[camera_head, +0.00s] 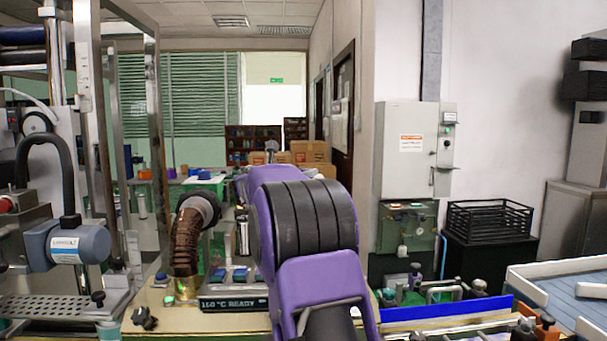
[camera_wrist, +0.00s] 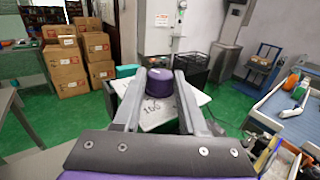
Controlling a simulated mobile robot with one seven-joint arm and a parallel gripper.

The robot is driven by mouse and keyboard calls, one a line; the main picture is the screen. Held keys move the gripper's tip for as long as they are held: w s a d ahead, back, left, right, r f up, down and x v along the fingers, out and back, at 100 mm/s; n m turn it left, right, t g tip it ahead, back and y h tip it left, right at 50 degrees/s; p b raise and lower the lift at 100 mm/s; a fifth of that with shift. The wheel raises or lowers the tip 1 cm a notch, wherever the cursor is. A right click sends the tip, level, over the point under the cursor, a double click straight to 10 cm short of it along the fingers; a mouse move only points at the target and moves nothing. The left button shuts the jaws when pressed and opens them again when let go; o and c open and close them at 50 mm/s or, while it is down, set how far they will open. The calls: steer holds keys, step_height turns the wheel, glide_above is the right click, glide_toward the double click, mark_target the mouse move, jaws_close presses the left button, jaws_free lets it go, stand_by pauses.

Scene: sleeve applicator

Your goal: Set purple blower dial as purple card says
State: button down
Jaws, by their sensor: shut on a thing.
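In the wrist view, a round purple dial (camera_wrist: 160,84) stands between the two grey fingers of my gripper (camera_wrist: 159,76). The fingers are shut on its sides. Under and in front of it is a white surface (camera_wrist: 190,112) with dark handwritten-looking figures, perhaps "160", partly covered by the fingers and too small to read surely. I cannot tell whether this surface is the purple card. The dial's pointer and scale do not show. In the head view my purple arm hides the gripper and dial.
A brown ribbed hose (camera_head: 187,242) and a display reading about "150°C READY" (camera_head: 233,305) stand left of my arm. A grey motor unit (camera_head: 80,244) is further left. A blue-bedded tray (camera_wrist: 290,110) lies right. Boxes (camera_wrist: 65,68) stand behind on green floor.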

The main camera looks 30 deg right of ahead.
steer(key=p, duration=0.1)
steer(key=g+p, duration=0.1)
steer(key=shift+w+r+m+h+p, duration=0.15)
steer(key=shift+r+m+h+p, duration=0.15)
steer(key=shift+m+p, duration=0.1)
steer(key=m+g+h+p, duration=0.1)
steer(key=m+g+p, duration=0.1)
steer(key=p, duration=0.4)
steer(key=shift+w+a+g, duration=0.1)
steer(key=shift+w+g, duration=0.05)
steer(key=shift+g, duration=0.55)
steer(key=shift+w+f+m+g+p, duration=0.1)
steer(key=shift+m+g+p, duration=0.6)
steer(key=shift+g+p, duration=0.2)
steer(key=shift+f+m+g+h, duration=0.15)
steer(key=shift+m+g+h, duration=0.15)
steer(key=shift+m+g, duration=0.5)
steer(key=shift+g, duration=0.3)
steer(key=shift+c, duration=2.2)
jaws_free()
